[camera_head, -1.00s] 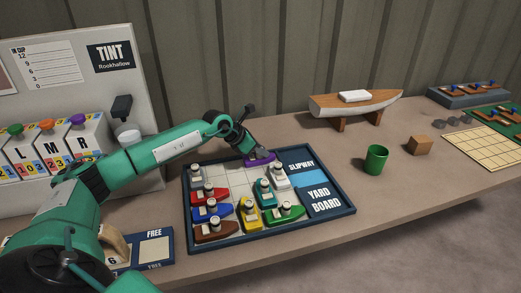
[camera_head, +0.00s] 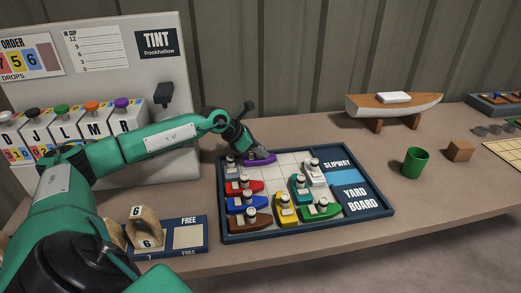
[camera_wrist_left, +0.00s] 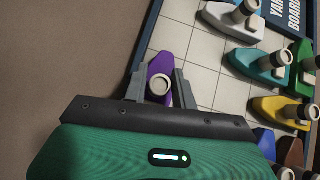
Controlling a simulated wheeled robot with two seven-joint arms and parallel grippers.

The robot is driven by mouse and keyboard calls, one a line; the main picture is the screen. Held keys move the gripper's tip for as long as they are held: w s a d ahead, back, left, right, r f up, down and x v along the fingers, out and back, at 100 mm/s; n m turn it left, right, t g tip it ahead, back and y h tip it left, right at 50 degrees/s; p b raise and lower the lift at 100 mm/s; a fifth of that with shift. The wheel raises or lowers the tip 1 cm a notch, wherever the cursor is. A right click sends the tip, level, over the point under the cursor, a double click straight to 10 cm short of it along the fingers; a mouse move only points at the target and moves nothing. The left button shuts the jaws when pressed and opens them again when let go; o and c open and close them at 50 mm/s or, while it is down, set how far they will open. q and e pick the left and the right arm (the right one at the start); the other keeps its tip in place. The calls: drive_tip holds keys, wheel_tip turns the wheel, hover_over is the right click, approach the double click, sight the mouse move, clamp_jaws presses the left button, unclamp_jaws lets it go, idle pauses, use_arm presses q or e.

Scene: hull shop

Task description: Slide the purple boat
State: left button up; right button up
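The gripper hides part of the hull. My right gripper is out of view.
Red (camera_head: 242,187), blue (camera_head: 246,205), brown (camera_head: 250,221), yellow (camera_head: 286,209), teal (camera_head: 301,189), green (camera_head: 321,209) and white (camera_head: 314,173) boats stand on the board. Squares right of the purple boat are empty. A green cup (camera_head: 416,162) stands to the right.

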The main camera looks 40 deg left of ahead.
use_arm(q)
drive_tip(key=shift+o, duration=1.3)
drive_tip(key=shift+s+a, duration=0.15)
drive_tip(key=shift+r, duration=0.1)
drive_tip(key=shift+s+a+r, duration=0.2)
drive_tip(key=shift+s, duration=0.05)
drive_tip(key=v, duration=0.4)
drive_tip(key=shift+s+r, duration=0.2)
drive_tip(key=shift+b+v, duration=0.35)
drive_tip(key=shift+v, duration=0.65)
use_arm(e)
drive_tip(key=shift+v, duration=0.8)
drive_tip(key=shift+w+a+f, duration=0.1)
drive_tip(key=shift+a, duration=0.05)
